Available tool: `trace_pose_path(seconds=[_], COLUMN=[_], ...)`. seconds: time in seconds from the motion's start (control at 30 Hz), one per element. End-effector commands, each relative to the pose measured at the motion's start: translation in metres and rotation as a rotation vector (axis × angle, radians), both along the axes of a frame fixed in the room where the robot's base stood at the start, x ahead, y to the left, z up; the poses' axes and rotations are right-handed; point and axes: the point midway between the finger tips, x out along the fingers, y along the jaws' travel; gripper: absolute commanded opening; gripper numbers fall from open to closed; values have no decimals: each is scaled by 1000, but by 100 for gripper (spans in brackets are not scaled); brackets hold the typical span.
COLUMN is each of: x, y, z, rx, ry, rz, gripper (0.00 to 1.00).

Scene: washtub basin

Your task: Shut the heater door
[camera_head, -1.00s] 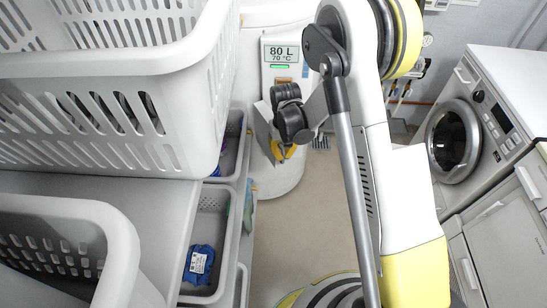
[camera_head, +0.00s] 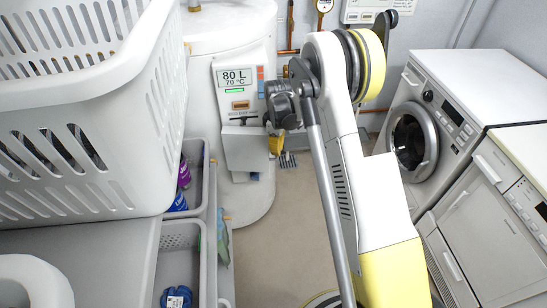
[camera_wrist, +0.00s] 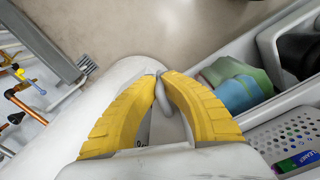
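The heater (camera_head: 215,45) is a white upright tank with a display reading 80 L and 70 °C on its front panel. The heater door (camera_head: 246,148) is a light grey flap low on that panel. It appears to stand out from the panel, but how far is unclear. My gripper (camera_head: 275,147) is at the door's right edge, pointing down; I cannot tell if it touches. In the wrist view my gripper's yellow fingers (camera_wrist: 160,75) have their tips together, with a narrow grey piece between them lower down. The white surface around them fits the heater.
Grey bins (camera_head: 208,240) with bottles and cloth lie beside the heater. A washing machine (camera_head: 440,120) and cabinets stand at right. The floor (camera_head: 275,245) between is clear.

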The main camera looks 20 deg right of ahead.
Motion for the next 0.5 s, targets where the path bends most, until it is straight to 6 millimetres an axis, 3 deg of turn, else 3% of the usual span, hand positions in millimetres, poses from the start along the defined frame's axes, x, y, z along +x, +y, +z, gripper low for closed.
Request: trace_pose_path(seconds=[0.5], x=[16], y=[-8], z=[0], rx=[-1], ry=[-1], rz=[-4], gripper=[0])
